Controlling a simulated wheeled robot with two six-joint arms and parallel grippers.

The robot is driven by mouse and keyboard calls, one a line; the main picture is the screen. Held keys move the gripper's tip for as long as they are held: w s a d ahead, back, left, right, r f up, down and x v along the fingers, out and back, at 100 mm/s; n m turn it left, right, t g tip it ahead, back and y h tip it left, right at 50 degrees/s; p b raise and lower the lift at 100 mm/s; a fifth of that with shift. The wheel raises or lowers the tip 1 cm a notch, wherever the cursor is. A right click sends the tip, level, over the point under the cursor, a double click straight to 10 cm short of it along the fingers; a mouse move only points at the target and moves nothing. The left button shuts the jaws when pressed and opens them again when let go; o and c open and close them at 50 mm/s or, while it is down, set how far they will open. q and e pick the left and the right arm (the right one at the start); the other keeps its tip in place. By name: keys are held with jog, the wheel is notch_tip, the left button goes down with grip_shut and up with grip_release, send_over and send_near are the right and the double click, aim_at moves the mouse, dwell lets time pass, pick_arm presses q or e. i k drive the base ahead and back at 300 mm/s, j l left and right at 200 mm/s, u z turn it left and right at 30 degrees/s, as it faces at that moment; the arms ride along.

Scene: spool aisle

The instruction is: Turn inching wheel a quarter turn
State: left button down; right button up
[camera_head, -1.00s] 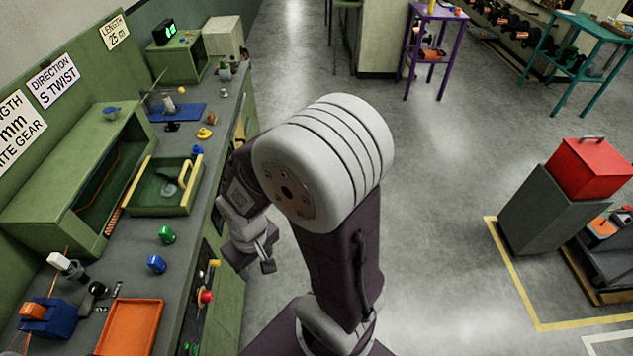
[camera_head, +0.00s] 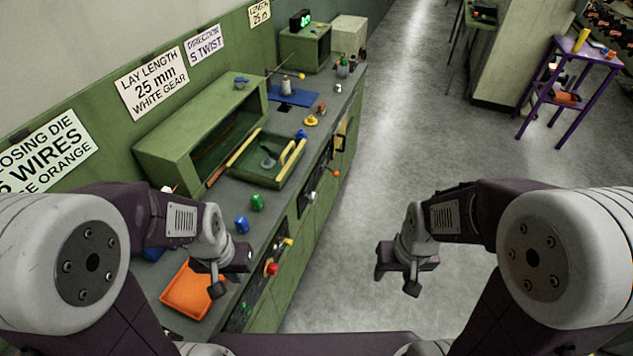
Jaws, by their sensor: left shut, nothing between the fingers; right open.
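No part is plainly recognisable as the inching wheel. The green machine bench (camera_head: 262,222) runs away from me on the left, and its front carries a red knob (camera_head: 271,268), a yellow knob (camera_head: 288,241) and an orange knob (camera_head: 337,173). My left gripper (camera_head: 228,277) is shut and empty, above the near end of the bench by the orange tray (camera_head: 188,291). My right gripper (camera_head: 408,276) is open and empty over the bare floor, right of the bench and apart from it.
On the bench top are a green tray with yellow handles (camera_head: 262,172), a green cap (camera_head: 257,202), a blue cap (camera_head: 242,224) and a long green housing (camera_head: 185,150). A purple table (camera_head: 572,78) stands far right. The aisle floor (camera_head: 385,150) is clear.

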aim_at(311, 196)
jog(key=i+l, duration=0.3)
jog(key=i, duration=0.2)
jog(key=i+l, duration=0.3)
jog(key=i, duration=0.2)
jog(key=z, duration=0.05)
